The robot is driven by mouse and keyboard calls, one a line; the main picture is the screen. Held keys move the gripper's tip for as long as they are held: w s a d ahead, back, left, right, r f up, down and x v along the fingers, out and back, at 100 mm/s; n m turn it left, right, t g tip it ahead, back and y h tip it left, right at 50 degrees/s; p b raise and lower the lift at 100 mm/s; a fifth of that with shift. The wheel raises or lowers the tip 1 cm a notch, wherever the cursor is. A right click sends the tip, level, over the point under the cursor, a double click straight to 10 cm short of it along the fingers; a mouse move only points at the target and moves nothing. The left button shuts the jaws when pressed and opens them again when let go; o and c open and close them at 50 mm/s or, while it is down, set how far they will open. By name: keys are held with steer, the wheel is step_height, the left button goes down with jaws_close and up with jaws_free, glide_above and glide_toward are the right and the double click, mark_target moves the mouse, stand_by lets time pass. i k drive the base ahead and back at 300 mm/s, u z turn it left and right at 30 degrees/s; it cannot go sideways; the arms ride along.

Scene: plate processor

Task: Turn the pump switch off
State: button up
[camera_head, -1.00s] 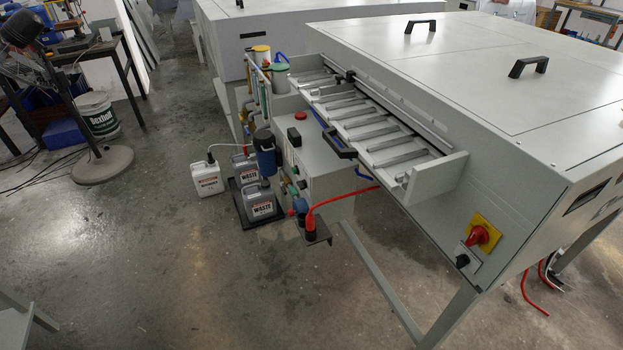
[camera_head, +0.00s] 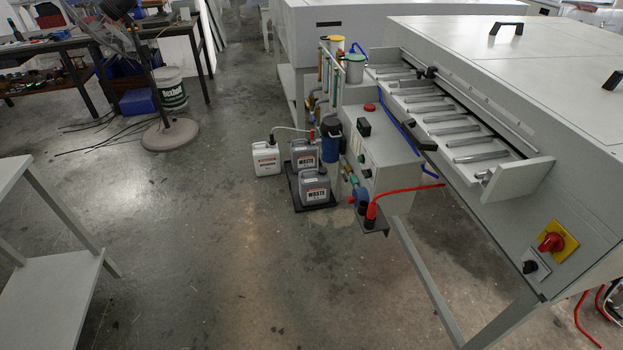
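The plate processor (camera_head: 497,200) is a large pale grey machine on the right. A red rotary switch on a yellow plate (camera_head: 556,242) and a black knob on a pale plate (camera_head: 534,265) sit on its near side. A grey control box (camera_head: 385,150) by the pump plumbing has a red button (camera_head: 369,107) on top and a black switch-like part (camera_head: 363,128) on its face. I cannot tell which of these is the pump switch, or read any switch position. My gripper is not in view.
Waste canisters (camera_head: 314,188) stand on a black tray (camera_head: 325,205), with a white canister (camera_head: 266,158) beside them. A red hose (camera_head: 405,190) runs beside the box. A grey shelf table (camera_head: 60,272) stands at left. The floor (camera_head: 225,265) between is clear.

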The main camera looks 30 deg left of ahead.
mark_target(367, 174)
steer(key=u, duration=1.3)
steer(key=i, duration=1)
